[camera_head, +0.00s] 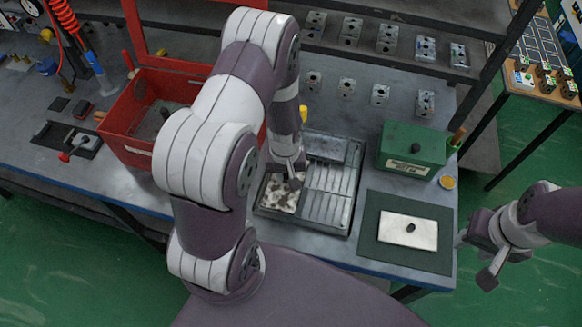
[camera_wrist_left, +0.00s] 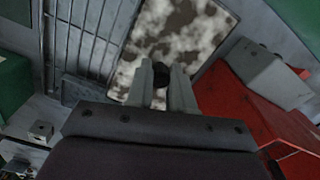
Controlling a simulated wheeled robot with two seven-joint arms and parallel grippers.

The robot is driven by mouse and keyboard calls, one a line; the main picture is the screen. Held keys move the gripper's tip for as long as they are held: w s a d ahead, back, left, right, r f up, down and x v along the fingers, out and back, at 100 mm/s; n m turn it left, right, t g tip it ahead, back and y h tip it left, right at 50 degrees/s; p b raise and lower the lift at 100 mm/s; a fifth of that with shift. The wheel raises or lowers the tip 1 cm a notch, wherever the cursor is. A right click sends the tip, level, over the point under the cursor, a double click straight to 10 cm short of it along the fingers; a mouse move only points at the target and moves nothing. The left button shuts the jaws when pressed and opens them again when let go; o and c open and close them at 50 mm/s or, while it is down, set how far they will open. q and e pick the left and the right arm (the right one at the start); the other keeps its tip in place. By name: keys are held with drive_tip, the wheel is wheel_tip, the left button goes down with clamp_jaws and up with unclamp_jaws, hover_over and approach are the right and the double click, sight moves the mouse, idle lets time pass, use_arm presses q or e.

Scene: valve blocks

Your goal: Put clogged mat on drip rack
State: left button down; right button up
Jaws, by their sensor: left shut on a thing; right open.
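The clogged mat (camera_head: 282,196) is a pale plate mottled with brown dirt, lying in or just over the left part of a grey metal tray. Its dark knob (camera_wrist_left: 160,77) sits between the fingers of my left gripper (camera_head: 291,170), which is shut on it; the fingers (camera_wrist_left: 161,82) also show in the left wrist view. The slatted part of the tray, which looks like the drip rack (camera_head: 329,194), is directly right of the mat. I cannot tell whether the mat touches the tray floor. My right gripper (camera_head: 482,254) is open and empty, off the bench's right edge.
A clean white mat (camera_head: 408,229) with a dark knob lies on a dark green pad (camera_head: 432,257). A green box (camera_head: 411,148) stands behind it. A red bin (camera_head: 137,112) is left of my left arm. Valve blocks (camera_head: 379,95) line the back of the bench.

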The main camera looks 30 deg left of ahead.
sight(286, 175)
use_arm(q)
drive_tip(key=w, duration=0.1)
drive_tip(key=w+a+f, duration=0.2)
drive_tip(key=shift+w, duration=0.2)
wheel_tip(286, 175, down, 4)
drive_tip(key=shift+s+r+p, duration=0.15)
drive_tip(key=shift+r+p, duration=0.1)
drive_tip(key=shift+p, duration=0.5)
drive_tip(key=shift+f, duration=0.3)
drive_tip(key=shift+a+f, duration=0.1)
use_arm(e)
drive_tip(key=shift+w+r, duration=0.45)
drive_tip(key=shift+r, duration=0.3)
use_arm(q)
drive_tip(key=shift+w+f, duration=0.15)
drive_tip(key=shift+w, duration=0.05)
drive_tip(key=c, duration=1)
unclamp_jaws()
drive_tip(key=shift+s, duration=0.1)
use_arm(e)
drive_tip(key=shift+s+d, duration=0.1)
use_arm(q)
drive_tip(key=shift+r, duration=0.2)
